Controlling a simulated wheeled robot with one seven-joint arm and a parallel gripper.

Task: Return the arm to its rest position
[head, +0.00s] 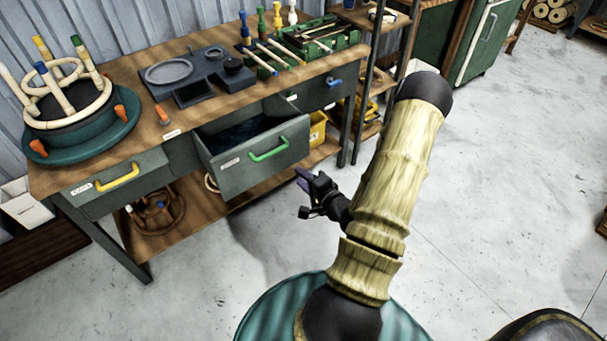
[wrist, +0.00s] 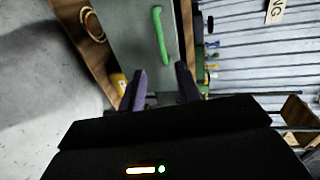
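My gripper (head: 303,181) hangs in the air in front of the workbench (head: 155,113), to the right of the open drawer with the green handle (head: 268,149). In the wrist view, the two purple fingers of my gripper (wrist: 160,85) stand apart with nothing between them. The green handle also shows ahead of them in the wrist view (wrist: 161,35), apart from the fingers. My arm is bent, with its pale, bamboo-like links rising from the base at the bottom of the head view.
The middle drawer (head: 250,160) juts out from the bench. A drawer with a yellow handle (head: 118,178) looks shut. A round teal fixture (head: 82,134) holds a rattan frame. A shelf rack (head: 375,85) and green cabinet (head: 483,40) stand beyond.

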